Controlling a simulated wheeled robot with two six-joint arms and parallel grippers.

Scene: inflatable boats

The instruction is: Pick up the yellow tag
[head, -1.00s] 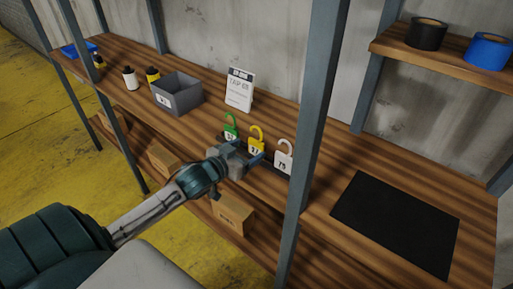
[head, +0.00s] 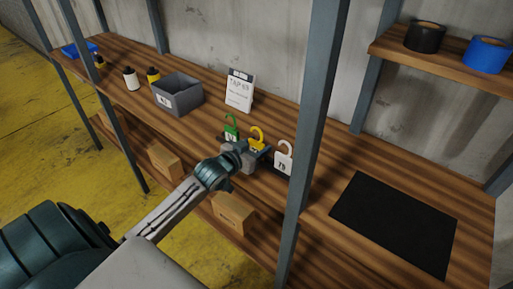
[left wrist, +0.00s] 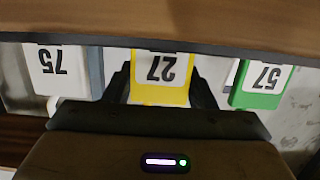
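The yellow tag (head: 257,136) has a hook-shaped top and stands on the shelf between a green tag (head: 231,125) and a white tag (head: 284,157). My left gripper (head: 248,150) is in front of the yellow tag and hides its lower part in the head view. In the left wrist view the picture is upside down, and the yellow tag (left wrist: 160,92), marked 27, sits between the two dark fingers, one close to each side edge. The fingers look open; I cannot tell whether they touch the tag. My right gripper is not in view.
The green tag (left wrist: 262,85) and white tag (left wrist: 62,72) flank the fingers closely. A grey bin (head: 178,94) and a sign (head: 240,91) stand to the left and behind. A steel post (head: 314,130) rises right of the tags. A black mat (head: 396,226) lies beyond it.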

